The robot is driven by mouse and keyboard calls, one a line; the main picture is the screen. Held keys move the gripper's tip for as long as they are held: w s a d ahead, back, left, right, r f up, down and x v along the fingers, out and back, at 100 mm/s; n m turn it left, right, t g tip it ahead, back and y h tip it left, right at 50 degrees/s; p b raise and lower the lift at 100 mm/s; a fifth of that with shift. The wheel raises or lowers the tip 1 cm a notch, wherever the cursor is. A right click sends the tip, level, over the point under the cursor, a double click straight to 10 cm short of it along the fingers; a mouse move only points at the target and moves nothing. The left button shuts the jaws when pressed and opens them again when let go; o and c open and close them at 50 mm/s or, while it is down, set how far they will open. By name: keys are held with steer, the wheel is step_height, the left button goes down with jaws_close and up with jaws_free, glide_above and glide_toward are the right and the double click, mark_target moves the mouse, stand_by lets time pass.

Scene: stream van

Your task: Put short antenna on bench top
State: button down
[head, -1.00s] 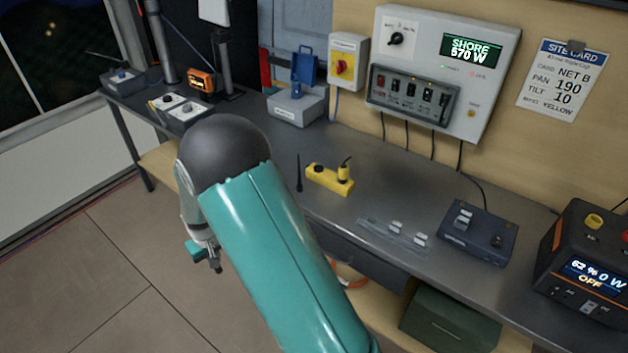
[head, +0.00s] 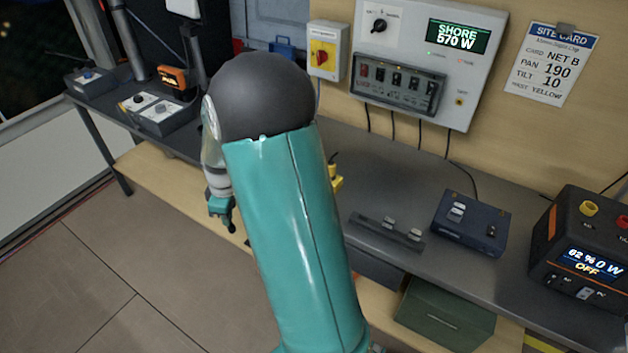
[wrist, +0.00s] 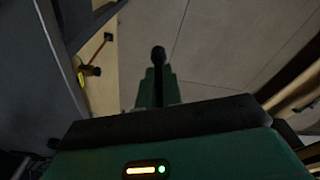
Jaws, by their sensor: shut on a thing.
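My gripper (head: 222,212) hangs at the left of my arm, in front of the bench's front edge and over the floor. In the wrist view, my gripper (wrist: 157,84) is shut on a dark upright piece with a rounded end, which looks like the short antenna (wrist: 157,55). In the head view only a small dark tip shows below the fingers. The bench top (head: 385,185) is dark grey and runs along the wall. My arm hides its middle part and most of a yellow block (head: 337,183).
A low switch strip (head: 387,232), a blue box (head: 470,222) and a black power unit (head: 585,250) stand on the right part of the bench. A grey control box (head: 155,112) stands on the left. A green case (head: 443,318) sits below. Bare bench lies behind the strip.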

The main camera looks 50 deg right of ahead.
steer(key=s+d+r+n, duration=0.3)
steer(key=s+d+r, duration=0.15)
steer(key=s, duration=0.35)
steer(key=s+d+r+n+g, duration=0.1)
steer(key=s+d+r+n, duration=0.3)
steer(key=s+d, duration=0.3)
steer(key=s+d+r+n, duration=0.3)
steer(key=s+d+r, duration=0.1)
steer(key=s, duration=0.6)
steer(key=shift+n+y, duration=0.3)
steer(key=shift+y, duration=0.1)
steer(key=w+d+f, duration=0.2)
steer(key=w+f, duration=0.1)
steer(key=w, duration=0.1)
steer(key=w+d+f, duration=0.2)
steer(key=w+f, duration=0.1)
steer(key=w, duration=0.1)
steer(key=w+d+f, duration=0.2)
steer(key=w+f, duration=0.1)
steer(key=w, duration=0.1)
steer(key=shift+w+d+f, duration=0.3)
steer(key=shift+d+f, duration=0.05)
steer(key=shift+d, duration=0.05)
steer(key=shift+f, duration=1.45)
steer(key=shift+f, duration=0.15)
steer(key=c, duration=1.6)
jaws_free()
steer(key=shift+c, duration=0.2)
steer(key=shift+o, duration=0.4)
